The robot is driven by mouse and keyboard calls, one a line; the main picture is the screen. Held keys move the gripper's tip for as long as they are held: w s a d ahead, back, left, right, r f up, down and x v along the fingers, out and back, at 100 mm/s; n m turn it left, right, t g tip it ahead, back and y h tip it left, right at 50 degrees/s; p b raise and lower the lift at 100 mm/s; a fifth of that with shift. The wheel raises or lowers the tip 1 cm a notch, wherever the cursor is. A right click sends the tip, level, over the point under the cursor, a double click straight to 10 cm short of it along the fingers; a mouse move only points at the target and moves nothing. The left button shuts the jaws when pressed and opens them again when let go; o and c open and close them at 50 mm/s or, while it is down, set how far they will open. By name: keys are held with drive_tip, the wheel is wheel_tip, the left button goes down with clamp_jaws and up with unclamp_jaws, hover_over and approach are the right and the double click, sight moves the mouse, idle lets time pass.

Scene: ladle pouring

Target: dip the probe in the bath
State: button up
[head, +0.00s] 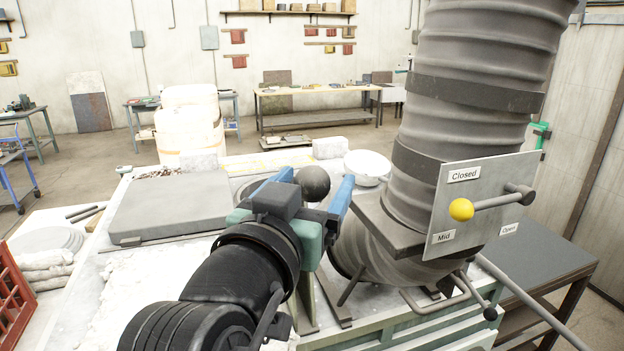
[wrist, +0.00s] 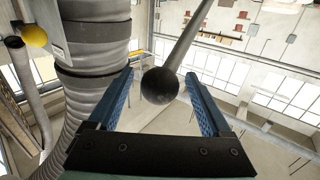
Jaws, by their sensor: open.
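My gripper (head: 312,180) is open, its two blue fingers spread above the furnace top. A dark ball (wrist: 160,86) on the end of a grey rod (wrist: 187,40) shows between the fingers in the wrist view, with a gap on each side. The ball also shows in the head view (head: 313,184); its rod is hidden there. I cannot tell whether this rod is the probe. A round rim (head: 242,188), perhaps the bath opening, lies behind my gripper and is mostly covered by it. The liquid inside is not visible.
A grey slab (head: 170,210) lies left of my gripper. A large ribbed duct (head: 470,90) stands close on the right, with a lever plate (head: 470,205) and yellow knob (head: 461,209). A white round dish (head: 367,164) sits behind. A red crate (head: 14,305) is at front left.

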clamp_jaws()
idle(0.3)
drive_tip(key=shift+w+a+r+p, duration=0.1)
drive_tip(key=shift+w+r+p, duration=0.1)
drive_tip(key=shift+r, duration=0.25)
drive_tip(key=shift+w+r+p, duration=0.1)
drive_tip(key=shift+r+p, duration=0.05)
drive_tip(key=shift+r, duration=0.25)
drive_tip(key=shift+c, duration=1.1)
unclamp_jaws()
drive_tip(key=shift+o, duration=1.1)
drive_tip(key=shift+w+f, duration=0.1)
drive_tip(key=shift+w, duration=0.05)
